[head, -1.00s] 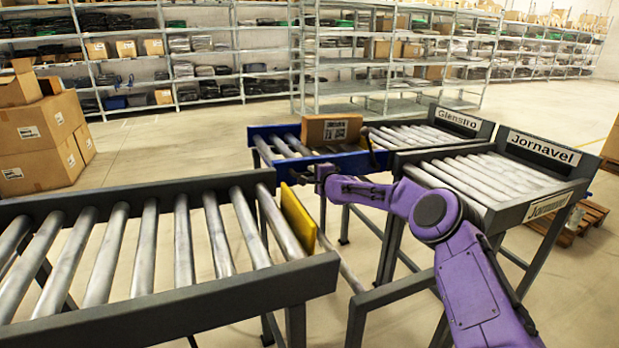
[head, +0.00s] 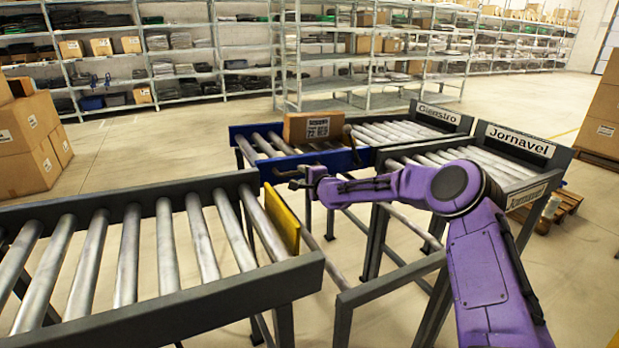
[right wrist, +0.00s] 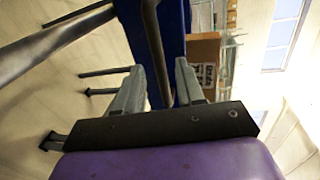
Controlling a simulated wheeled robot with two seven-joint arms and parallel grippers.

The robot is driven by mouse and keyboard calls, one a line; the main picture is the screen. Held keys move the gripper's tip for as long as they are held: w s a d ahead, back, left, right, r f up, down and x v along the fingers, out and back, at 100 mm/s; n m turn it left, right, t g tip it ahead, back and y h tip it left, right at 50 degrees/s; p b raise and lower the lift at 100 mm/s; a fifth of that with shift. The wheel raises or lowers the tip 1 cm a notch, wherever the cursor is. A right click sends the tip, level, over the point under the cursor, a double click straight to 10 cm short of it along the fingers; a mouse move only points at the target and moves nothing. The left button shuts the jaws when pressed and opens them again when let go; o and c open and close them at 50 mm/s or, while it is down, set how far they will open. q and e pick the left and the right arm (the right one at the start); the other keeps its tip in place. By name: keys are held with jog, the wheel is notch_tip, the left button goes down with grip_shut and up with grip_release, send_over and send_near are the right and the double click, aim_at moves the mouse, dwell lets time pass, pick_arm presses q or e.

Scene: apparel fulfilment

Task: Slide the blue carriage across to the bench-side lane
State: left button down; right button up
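The blue carriage (head: 246,148) is a short roller section in a blue frame. In the head view it stands at the near end of the far lane, labelled Glenstro (head: 438,114). A brown carton (head: 313,127) rests on it. My right gripper (head: 294,178) is at the carriage's near side. In the right wrist view the gripper's two fingers (right wrist: 157,88) stand apart, with a dark bar (right wrist: 155,45) between them in the picture. I cannot tell whether they touch it. The blue frame (right wrist: 175,35) is just beyond. My left gripper is out of view.
The nearer lane, labelled Jornavel (head: 519,140), runs beside the Glenstro lane. A grey roller bench (head: 165,305) fills the lower left, with a yellow stop plate (head: 281,218) at its end. Cartons (head: 25,150) are stacked at left. Open floor lies behind the bench.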

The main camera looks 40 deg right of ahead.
jog(key=shift+v, duration=2.3)
